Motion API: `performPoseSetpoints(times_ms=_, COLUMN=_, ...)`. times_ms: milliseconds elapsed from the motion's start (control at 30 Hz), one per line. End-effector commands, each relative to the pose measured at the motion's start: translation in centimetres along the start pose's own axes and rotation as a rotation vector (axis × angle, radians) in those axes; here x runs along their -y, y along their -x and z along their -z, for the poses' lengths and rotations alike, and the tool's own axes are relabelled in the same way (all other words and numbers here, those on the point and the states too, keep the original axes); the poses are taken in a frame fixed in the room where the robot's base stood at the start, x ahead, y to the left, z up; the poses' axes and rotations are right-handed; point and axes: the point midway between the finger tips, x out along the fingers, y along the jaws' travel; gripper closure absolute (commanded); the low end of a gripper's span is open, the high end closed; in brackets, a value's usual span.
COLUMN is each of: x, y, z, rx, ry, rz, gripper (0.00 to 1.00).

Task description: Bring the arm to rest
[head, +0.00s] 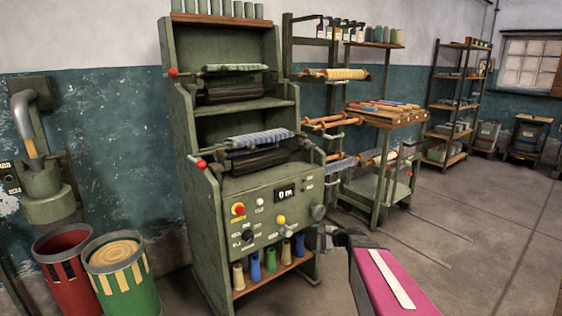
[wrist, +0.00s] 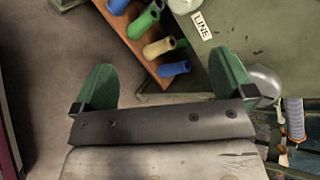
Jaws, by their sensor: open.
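My gripper (head: 330,236) is at the right side of a green machine (head: 219,205), beside the lower part of its control panel. My pink arm link reaches it from the lower right. In the wrist view my gripper (wrist: 165,82) has its two green fingers wide apart with nothing between them. The machine's panel with a LINE label (wrist: 201,26) is close to the right finger. A rounded grey knob (wrist: 263,82) shows just beside that finger; I cannot tell whether they touch.
The panel has a display (head: 286,194) reading 0 m, a red button (head: 238,209) and a yellow one (head: 281,220). A red bin (head: 66,268) and a green bin (head: 124,283) stand at left. A rack (head: 366,190) stands behind. Floor (head: 470,225) at right is clear.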

Motion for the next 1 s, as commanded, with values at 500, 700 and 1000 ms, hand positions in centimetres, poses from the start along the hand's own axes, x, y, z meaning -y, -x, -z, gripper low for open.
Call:
performPoseSetpoints(times_ms=500, x=-11.5, y=6.2, z=-7.3, rx=-0.043, ry=0.828, rz=-0.855, gripper=0.0)
performPoseSetpoints(times_ms=700, x=-12.8, y=9.4, z=-7.8, rx=-0.042, ry=1.019, rz=-1.098, gripper=0.0)
performPoseSetpoints(times_ms=1000, x=-13.0, y=10.6, z=-7.8, rx=-0.041, ry=1.08, rz=-1.185, gripper=0.0)
